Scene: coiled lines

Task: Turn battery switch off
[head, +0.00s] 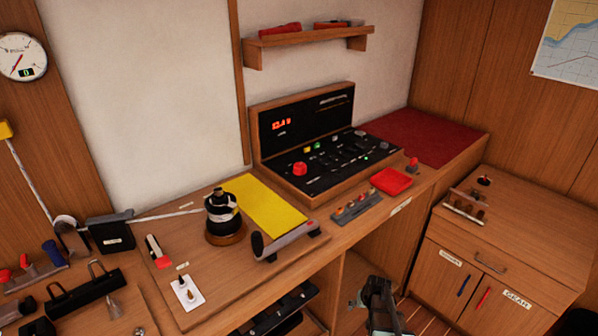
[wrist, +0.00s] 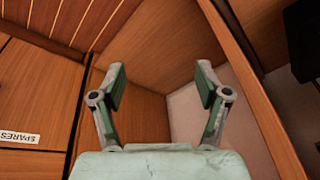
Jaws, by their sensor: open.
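A black control panel (head: 340,157) in a wooden housing stands on the counter in the head view. A round red knob (head: 299,168) sits at its left front and looks like the battery switch. Its label is too small to read. A smaller red-topped knob (head: 413,164) stands on the counter to the right of the panel. My gripper (wrist: 161,78) is open and empty in the wrist view, facing wooden panels. In the head view my arm's end shows at the bottom, below the counter edge, well apart from the red knob. The wrist view does not show the knob.
A red tray (head: 391,181) and a small grey rack (head: 356,208) lie at the counter's front edge. A black winch (head: 222,218) and a yellow sheet (head: 263,203) are to the left. A lower cabinet (head: 520,240) stands at right. A shelf (head: 310,39) hangs above the panel.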

